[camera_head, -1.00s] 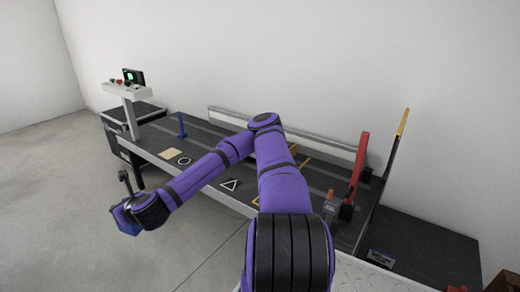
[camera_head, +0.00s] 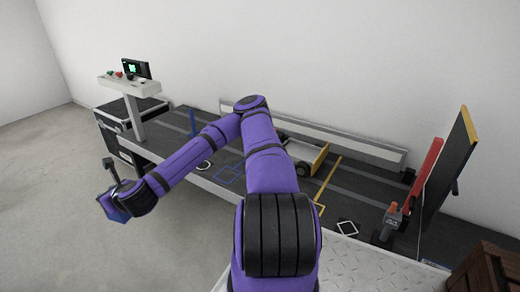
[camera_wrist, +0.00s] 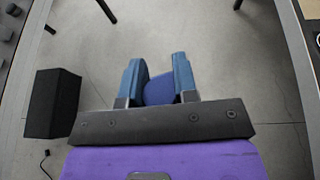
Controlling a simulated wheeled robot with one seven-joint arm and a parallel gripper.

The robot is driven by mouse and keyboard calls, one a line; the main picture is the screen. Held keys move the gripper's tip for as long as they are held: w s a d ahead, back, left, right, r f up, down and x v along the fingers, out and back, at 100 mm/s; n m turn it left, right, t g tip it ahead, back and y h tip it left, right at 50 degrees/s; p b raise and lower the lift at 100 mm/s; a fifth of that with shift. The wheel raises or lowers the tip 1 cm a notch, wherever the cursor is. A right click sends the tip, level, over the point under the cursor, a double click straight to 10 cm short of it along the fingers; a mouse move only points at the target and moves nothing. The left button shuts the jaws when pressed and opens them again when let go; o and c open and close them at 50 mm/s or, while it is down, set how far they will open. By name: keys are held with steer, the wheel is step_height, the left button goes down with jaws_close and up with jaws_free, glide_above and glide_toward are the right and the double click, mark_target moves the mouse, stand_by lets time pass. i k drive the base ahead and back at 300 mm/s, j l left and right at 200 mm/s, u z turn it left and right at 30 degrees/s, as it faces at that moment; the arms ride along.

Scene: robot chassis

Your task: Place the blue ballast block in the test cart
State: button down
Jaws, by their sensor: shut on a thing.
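My gripper (camera_head: 112,204) is out at the left, over the bare floor beyond the near edge of the long dark table. In the wrist view my gripper (camera_wrist: 159,78) has its two blue fingers closed on the darker blue block (camera_wrist: 159,93). The block's lower part is hidden behind the wrist. In the head view the blue block (camera_head: 118,213) shows only in part at the arm's end. The test cart (camera_head: 312,158), low with a pale yellowish end panel, stands on the table right of my arm, which partly hides it.
A console with a screen (camera_head: 136,69) stands at the far left, and a blue post (camera_head: 193,122) on the table. A red upright (camera_head: 425,170), a tall yellow-edged panel (camera_head: 452,158) and an orange-topped device (camera_head: 391,216) stand at the right. A wooden crate (camera_head: 478,272) is at lower right.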

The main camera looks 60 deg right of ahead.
mark_target(302, 157)
steer(key=i+z, duration=0.1)
steer(key=i, duration=0.9)
steer(key=i+z, duration=0.1)
steer(key=z, duration=2.05)
steer(key=i+z, duration=0.15)
steer(key=i, duration=0.3)
